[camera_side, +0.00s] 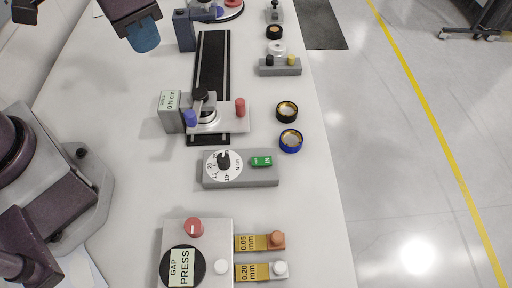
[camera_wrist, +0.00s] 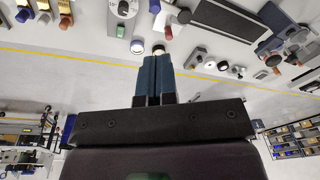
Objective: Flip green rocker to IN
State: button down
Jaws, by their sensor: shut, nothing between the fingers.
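The green rocker (camera_side: 261,161) sits on the right part of a grey box (camera_side: 240,182), beside a white dial (camera_side: 223,165) with a black knob. It has small pale marks, too small to read. In the wrist view the rocker (camera_wrist: 120,31) shows at the upper left, on the box's near end. My gripper (camera_side: 144,38) is at the top left of the side view, well apart from the rocker. In the wrist view my gripper (camera_wrist: 158,58) has its blue fingers together, empty, with the rocker to their left.
Blue-rimmed (camera_side: 290,141) and black-rimmed (camera_side: 287,110) round pieces lie near the box. A rail fixture (camera_side: 212,60) with a clamp stands behind it. A press block (camera_side: 212,236) and two gauge blocks are in front. The table's right edge is close.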

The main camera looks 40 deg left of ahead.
aim_at(256, 159)
jog(key=w+d+f+n+y, duration=0.1)
jog(key=w+d+f+n, duration=0.1)
jog(key=d+f+n, duration=0.3)
jog(key=w+d+f+n+y, duration=0.1)
jog(key=w+d+f+n, duration=0.2)
jog(key=d, duration=0.7)
jog(key=shift+d+f+n+t, duration=0.35)
jog(key=shift+f+n, duration=0.65)
jog(key=shift+n, duration=1)
jog(key=shift+a, duration=0.15)
jog(key=x, duration=1.2)
jog(key=shift+s+f, duration=0.2)
jog(key=shift+f, duration=0.05)
jog(key=shift+d+f, duration=0.25)
jog(key=shift+f, duration=0.55)
